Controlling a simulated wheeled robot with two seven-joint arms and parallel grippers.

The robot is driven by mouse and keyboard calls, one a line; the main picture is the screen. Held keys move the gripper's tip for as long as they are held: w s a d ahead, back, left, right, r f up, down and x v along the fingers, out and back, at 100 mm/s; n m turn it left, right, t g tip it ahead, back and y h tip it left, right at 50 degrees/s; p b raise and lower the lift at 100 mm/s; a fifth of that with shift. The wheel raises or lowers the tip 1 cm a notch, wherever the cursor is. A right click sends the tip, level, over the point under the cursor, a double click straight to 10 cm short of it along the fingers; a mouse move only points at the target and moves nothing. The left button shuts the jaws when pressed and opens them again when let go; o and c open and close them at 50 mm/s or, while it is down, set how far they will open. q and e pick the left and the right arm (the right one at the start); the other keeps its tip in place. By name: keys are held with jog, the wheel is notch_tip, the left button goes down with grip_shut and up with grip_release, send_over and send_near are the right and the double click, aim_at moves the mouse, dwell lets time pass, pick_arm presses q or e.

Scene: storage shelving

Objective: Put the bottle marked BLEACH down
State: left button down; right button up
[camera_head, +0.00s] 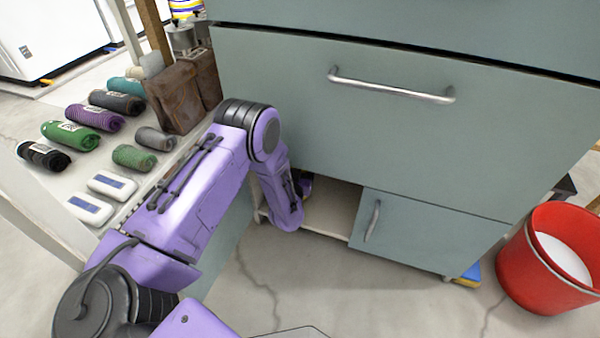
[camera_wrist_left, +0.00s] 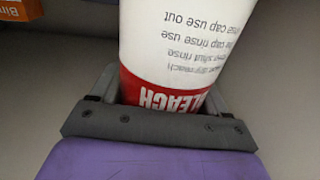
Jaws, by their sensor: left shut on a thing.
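The bleach bottle (camera_wrist_left: 185,50) fills the upper middle of the left wrist view. It is white with a red band lettered BLEACH, and its print appears upside down. My left gripper (camera_wrist_left: 160,98) is shut around the bottle at the red band. In the head view my purple left arm reaches down into the open lower compartment (camera_head: 328,210) of the grey-green cabinet. The gripper and bottle are mostly hidden there by the arm and cabinet front. I cannot tell whether the bottle's base touches a surface. My right gripper is not in view.
A large drawer (camera_head: 360,130) with a metal handle sits above the compartment. A lower door (camera_head: 425,235) closes its right side. An orange box (camera_wrist_left: 20,10) shows at the wrist view's top left. Rolled towels (camera_head: 95,118) lie on a shelf at left. A red bucket (camera_head: 520,265) stands right.

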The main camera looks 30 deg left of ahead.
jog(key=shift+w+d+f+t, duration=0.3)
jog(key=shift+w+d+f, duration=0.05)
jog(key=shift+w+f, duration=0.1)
pick_arm(q)
jog(key=shift+f, duration=0.4)
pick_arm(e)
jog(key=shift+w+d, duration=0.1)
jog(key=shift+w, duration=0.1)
pick_arm(q)
jog(key=shift+f, duration=0.15)
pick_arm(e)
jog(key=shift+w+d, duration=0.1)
pick_arm(q)
grip_release()
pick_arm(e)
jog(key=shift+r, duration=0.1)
pick_arm(q)
jog(key=p+v, duration=0.5)
jog(key=v, duration=0.7)
jog(key=shift+p, duration=0.4)
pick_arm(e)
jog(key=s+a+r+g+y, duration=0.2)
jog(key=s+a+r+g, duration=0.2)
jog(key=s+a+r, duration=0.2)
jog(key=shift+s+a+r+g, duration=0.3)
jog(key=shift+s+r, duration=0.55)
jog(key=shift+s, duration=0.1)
